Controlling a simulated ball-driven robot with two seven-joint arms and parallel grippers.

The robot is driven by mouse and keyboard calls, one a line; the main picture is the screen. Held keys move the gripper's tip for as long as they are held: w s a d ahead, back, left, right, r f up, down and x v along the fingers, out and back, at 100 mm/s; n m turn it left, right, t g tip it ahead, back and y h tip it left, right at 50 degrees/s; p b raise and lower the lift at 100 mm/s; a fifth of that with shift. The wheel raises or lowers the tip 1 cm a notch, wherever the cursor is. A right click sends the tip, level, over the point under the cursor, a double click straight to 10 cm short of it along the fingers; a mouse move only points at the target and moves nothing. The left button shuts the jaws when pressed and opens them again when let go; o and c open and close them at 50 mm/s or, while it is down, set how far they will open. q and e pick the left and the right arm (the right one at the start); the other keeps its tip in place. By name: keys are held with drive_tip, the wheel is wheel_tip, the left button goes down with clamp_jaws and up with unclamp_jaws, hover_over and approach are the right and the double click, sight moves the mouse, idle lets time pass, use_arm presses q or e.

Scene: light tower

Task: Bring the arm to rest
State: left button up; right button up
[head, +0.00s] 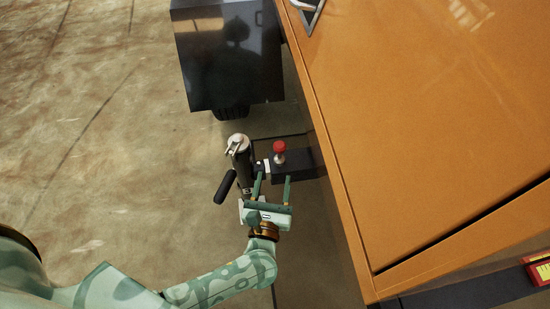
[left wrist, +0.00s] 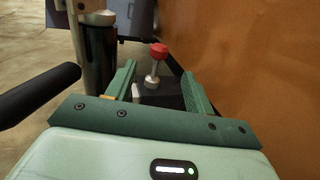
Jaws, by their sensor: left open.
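My left gripper (head: 272,182) is open, with its two green fingers pointing away from me toward a dark trailer coupling. A red-topped knob (head: 279,147) on a metal stem stands on the dark block (head: 305,163) just past the fingertips. In the left wrist view the red knob (left wrist: 159,51) shows between and beyond the open fingers (left wrist: 160,75). Nothing is seen between the fingers. My left arm comes in from the lower left. My right gripper is not in view.
A large orange panel (head: 420,120) fills the right side, close to my gripper. A metal jack post (head: 240,160) with a black handle (head: 225,187) stands just left of it. A black box (head: 230,60) is beyond. The floor (head: 90,150) at left is clear.

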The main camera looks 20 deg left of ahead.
use_arm(q)
drive_tip(key=v, duration=0.2)
drive_tip(key=shift+s, duration=0.35)
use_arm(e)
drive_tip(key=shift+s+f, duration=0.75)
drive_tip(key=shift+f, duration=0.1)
use_arm(q)
drive_tip(key=shift+d, duration=0.1)
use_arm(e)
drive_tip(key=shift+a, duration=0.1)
